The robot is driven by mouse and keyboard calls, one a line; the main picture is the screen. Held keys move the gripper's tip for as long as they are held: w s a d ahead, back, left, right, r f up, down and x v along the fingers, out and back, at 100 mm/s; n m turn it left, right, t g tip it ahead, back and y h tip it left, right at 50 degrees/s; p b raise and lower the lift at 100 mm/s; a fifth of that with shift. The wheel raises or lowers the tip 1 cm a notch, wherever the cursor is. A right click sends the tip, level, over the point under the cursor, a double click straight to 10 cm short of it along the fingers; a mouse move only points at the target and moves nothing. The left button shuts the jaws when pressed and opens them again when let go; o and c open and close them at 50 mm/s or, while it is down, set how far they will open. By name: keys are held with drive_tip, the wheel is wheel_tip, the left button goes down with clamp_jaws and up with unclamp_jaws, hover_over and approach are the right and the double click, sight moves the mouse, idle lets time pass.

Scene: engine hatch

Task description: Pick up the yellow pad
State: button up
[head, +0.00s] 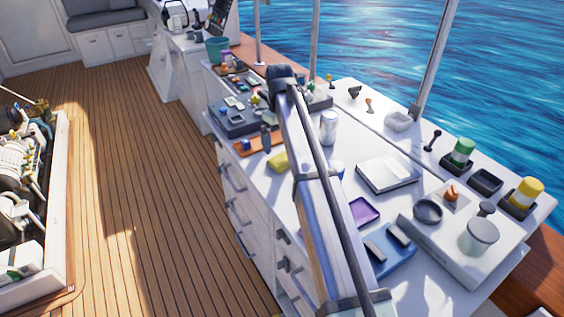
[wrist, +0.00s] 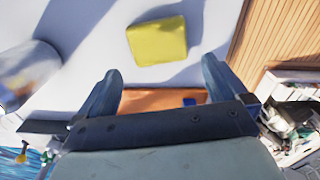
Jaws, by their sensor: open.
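The yellow pad (head: 278,161) lies on the white counter, near its left edge, in the head view. In the wrist view the yellow pad (wrist: 157,41) lies flat on the white surface, beyond and roughly between the two fingertips. My gripper (wrist: 160,75) is open and empty, with a wide gap between its dark fingers. The pad is apart from both fingers.
An orange tray (head: 246,146) with a small blue item lies behind the pad. A silver can (head: 328,128) stands to the right. A purple tray (head: 363,211), a blue tray (head: 396,250) and a white box (head: 389,174) occupy the nearer counter. The wooden deck (head: 150,200) is left of the counter.

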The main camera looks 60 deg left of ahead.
sight(282, 159)
drive_tip(key=shift+w+d+f, duration=0.1)
drive_tip(key=shift+d+f, duration=0.1)
drive_tip(key=shift+f, duration=1.55)
drive_tip(key=shift+w+d+f, duration=0.1)
drive_tip(key=shift+d+f, duration=0.1)
drive_tip(key=shift+f, duration=1.5)
drive_tip(key=shift+c, duration=0.5)
drive_tip(key=c, duration=0.7)
drive_tip(key=shift+o, duration=0.2)
